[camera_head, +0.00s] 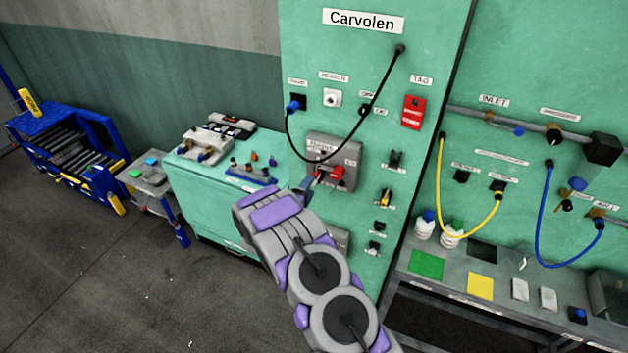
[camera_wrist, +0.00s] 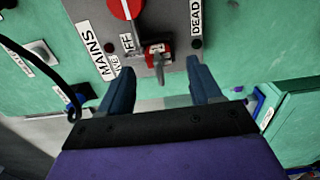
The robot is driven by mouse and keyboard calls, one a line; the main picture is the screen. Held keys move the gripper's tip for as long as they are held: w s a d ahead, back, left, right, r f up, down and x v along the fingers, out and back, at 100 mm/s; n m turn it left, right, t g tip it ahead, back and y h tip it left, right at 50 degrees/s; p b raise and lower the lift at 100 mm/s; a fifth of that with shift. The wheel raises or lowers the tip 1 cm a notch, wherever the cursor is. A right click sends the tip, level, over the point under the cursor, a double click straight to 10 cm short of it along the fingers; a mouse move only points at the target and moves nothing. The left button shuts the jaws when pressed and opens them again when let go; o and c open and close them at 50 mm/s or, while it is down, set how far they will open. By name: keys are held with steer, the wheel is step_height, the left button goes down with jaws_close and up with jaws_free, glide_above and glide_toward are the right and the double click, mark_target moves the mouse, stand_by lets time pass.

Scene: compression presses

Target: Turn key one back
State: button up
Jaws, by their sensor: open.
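A grey mains box (camera_head: 345,151) is on the green panel under the Carvolen sign. In the wrist view its plate (camera_wrist: 172,14) carries a round red switch (camera_wrist: 124,9) at the top. Below the switch is a small red block (camera_wrist: 167,45) with a grey key-like piece (camera_wrist: 157,50) on it. I see no label saying key one. My gripper (camera_wrist: 158,66) is open, its blue-grey fingers on either side of and just below the red block, with nothing visibly held. In the head view my gripper (camera_head: 310,182) is at the box's lower left.
A black cable (camera_head: 345,145) loops across the panel close to the box. A green cabinet (camera_head: 215,205) with tools stands left. A grey bench (camera_head: 450,290) with colored pads stands right. Open floor (camera_head: 120,290) lies at the left front.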

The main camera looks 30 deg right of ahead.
steer(key=b+v, duration=0.2)
steer(key=v, duration=1.4)
steer(key=shift+s+a+b, duration=0.15)
steer(key=shift+a+b, duration=0.05)
steer(key=shift+b, duration=0.1)
steer(key=shift+f, duration=0.1)
